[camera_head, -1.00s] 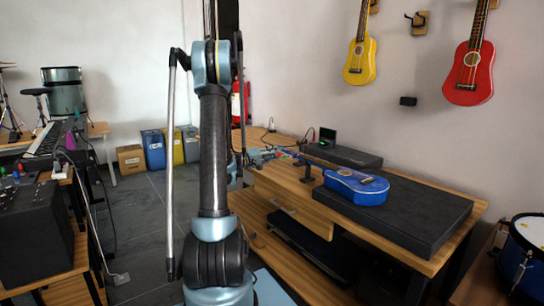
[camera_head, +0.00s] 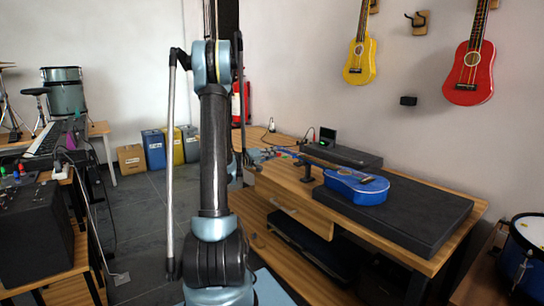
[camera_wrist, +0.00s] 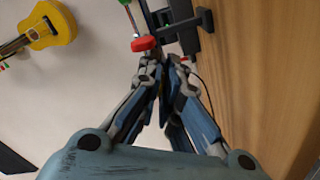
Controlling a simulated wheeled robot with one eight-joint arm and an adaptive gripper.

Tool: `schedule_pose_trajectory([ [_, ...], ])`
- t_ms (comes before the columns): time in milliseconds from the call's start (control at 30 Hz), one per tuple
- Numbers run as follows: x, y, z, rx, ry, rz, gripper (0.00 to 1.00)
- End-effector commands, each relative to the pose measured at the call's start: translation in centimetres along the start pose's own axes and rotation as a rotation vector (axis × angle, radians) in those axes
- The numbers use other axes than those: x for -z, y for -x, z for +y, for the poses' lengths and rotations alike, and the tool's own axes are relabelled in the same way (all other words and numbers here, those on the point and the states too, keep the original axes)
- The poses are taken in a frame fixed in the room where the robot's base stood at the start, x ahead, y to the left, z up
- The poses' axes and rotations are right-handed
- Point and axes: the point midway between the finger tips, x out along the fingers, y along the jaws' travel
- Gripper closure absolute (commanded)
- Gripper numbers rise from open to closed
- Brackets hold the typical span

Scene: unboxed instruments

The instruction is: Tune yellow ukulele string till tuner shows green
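A yellow ukulele (camera_head: 360,62) hangs on the wall, and it also shows at the top left of the wrist view (camera_wrist: 50,25). A blue ukulele (camera_head: 362,190) lies on a black pad, its neck pointing left towards my gripper. A small tuner with a green-lit screen (camera_head: 328,135) stands behind it; its reading is too small to tell. In the wrist view, a red tuning peg (camera_wrist: 143,43) is just beyond my gripper (camera_wrist: 166,64). The fingertips are close together near the dark headstock; whether they hold a peg is hidden.
The black pad (camera_head: 420,225) covers much of the wooden bench (camera_head: 290,185). A neck support (camera_head: 308,172) stands under the blue ukulele's neck. A red ukulele (camera_head: 468,72) hangs at the right. A blue drum (camera_head: 522,268) stands at the lower right, and a keyboard (camera_head: 48,137) at the left.

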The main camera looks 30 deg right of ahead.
Motion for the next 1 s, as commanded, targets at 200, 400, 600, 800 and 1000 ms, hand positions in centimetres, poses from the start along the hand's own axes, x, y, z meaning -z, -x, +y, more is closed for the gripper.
schedule_pose_trajectory([
  [200,0.03,0.02,-0.1,0.001,-0.182,0.0,1.0],
  [400,0.05,0.01,-0.18,0.001,-0.373,0.0,1.0],
  [600,0.09,0.02,-0.25,0.001,-0.564,0.0,1.0],
  [800,0.15,0.01,-0.31,0.001,-0.753,0.001,1.0],
  [1000,0.21,0.01,-0.35,0.001,-0.933,0.001,1.0],
])
